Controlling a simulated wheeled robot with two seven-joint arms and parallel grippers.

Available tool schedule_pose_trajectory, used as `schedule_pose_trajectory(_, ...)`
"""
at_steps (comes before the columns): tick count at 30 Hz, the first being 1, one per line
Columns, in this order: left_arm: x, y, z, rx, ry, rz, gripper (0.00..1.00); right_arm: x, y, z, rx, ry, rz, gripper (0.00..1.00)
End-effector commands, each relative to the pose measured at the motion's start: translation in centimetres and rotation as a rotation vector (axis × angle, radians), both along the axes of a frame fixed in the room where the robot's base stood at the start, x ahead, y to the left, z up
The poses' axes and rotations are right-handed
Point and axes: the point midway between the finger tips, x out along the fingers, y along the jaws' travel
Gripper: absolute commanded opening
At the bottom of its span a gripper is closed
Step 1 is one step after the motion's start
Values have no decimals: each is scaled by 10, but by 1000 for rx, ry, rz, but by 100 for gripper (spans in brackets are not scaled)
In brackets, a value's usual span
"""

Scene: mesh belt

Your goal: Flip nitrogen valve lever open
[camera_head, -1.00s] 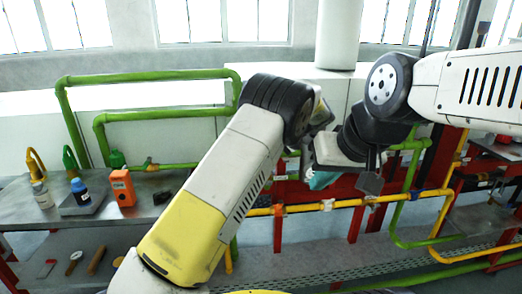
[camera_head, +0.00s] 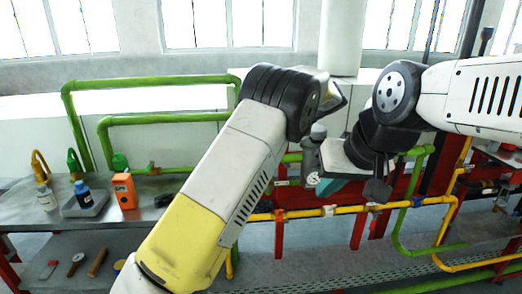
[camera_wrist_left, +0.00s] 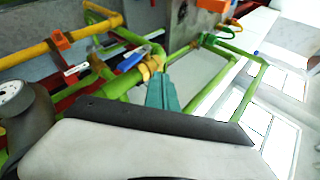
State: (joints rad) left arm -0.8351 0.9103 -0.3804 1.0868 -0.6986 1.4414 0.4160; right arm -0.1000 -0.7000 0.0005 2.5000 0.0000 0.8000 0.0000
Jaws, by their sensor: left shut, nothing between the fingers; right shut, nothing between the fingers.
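In the left wrist view a blue valve lever (camera_wrist_left: 134,58) sits beside a yellow fitting (camera_wrist_left: 152,66) on the green pipe. A white lever (camera_wrist_left: 76,69) shows to its left. I cannot tell which is the nitrogen valve. My left gripper (camera_wrist_left: 162,92) has its teal fingers shut and empty; in the picture they overlap the pipe just below the yellow fitting, and contact cannot be told. In the head view my left arm hides its own gripper. My right gripper (camera_head: 328,187) is shut and empty, in front of the pipe rack, above the yellow pipe (camera_head: 345,210).
Green pipes (camera_head: 150,80) rise behind the steel bench (camera_head: 150,193) at left. An orange meter (camera_head: 124,190) and a blue-capped bottle (camera_head: 82,193) stand there. Red supports (camera_head: 279,235) carry the pipes. Both my arms crowd the middle.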

Motion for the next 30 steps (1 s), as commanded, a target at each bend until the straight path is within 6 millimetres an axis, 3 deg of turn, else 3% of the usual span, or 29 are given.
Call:
schedule_pose_trajectory(3,-7,-19,15,-1,-1,-4,0,0,0,0,0,0,0,0)
schedule_pose_trajectory(9,-14,-33,28,-1,0,-2,0,0,0,0,1,0,-1,0)
schedule_pose_trajectory(21,-16,-35,30,-2,1,-1,0,0,0,0,0,0,0,0)
schedule_pose_trajectory(26,-18,-10,38,-56,28,12,0,0,0,0,0,0,0,0)
schedule_pose_trajectory(30,-31,42,53,-197,84,33,0,0,0,0,1,0,-1,0)
